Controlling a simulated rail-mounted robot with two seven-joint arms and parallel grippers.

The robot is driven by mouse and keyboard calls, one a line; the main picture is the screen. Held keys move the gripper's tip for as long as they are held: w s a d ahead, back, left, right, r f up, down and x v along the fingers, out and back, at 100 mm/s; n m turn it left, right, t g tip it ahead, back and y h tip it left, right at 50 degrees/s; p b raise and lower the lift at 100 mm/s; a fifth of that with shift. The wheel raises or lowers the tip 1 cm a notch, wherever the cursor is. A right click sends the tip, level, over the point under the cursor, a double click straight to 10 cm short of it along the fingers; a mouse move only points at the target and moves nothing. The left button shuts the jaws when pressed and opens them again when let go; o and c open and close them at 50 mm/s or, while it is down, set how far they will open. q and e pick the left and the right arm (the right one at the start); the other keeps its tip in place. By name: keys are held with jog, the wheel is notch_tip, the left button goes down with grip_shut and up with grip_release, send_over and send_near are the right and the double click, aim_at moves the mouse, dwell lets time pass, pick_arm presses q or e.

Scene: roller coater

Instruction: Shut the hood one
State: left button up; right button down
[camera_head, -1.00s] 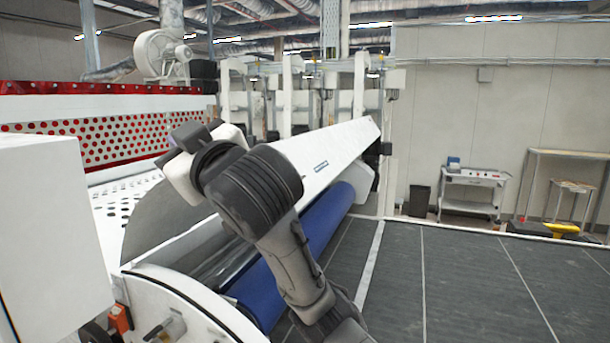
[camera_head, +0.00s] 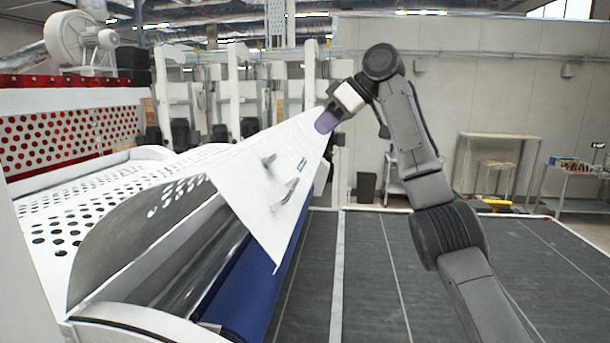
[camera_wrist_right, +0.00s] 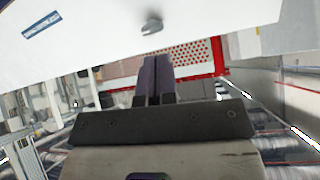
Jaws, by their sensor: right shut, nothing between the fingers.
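My left gripper is not in view.
A white perforated cover (camera_head: 50,225) and a red perforated guard (camera_head: 60,140) are at the left. The dark conveyor floor (camera_head: 370,280) at the right is clear. Tables and a cart (camera_head: 575,175) stand by the far wall.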

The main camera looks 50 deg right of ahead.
aim_at(296, 179)
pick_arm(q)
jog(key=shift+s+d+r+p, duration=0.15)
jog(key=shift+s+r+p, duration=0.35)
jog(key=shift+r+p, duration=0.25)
pick_arm(e)
jog(key=w+a+f+n, duration=0.1)
jog(key=w+a+f, duration=0.1)
jog(key=f, duration=0.4)
jog(key=w+a+f+n+y, duration=0.1)
jog(key=w+a+f, duration=0.1)
jog(key=f, duration=0.3)
jog(key=shift+w+a+f+g, duration=0.15)
jog(key=shift+w+f+g, duration=0.25)
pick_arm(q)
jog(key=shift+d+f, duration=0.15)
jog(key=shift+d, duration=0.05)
pick_arm(e)
jog(key=shift+f, duration=0.1)
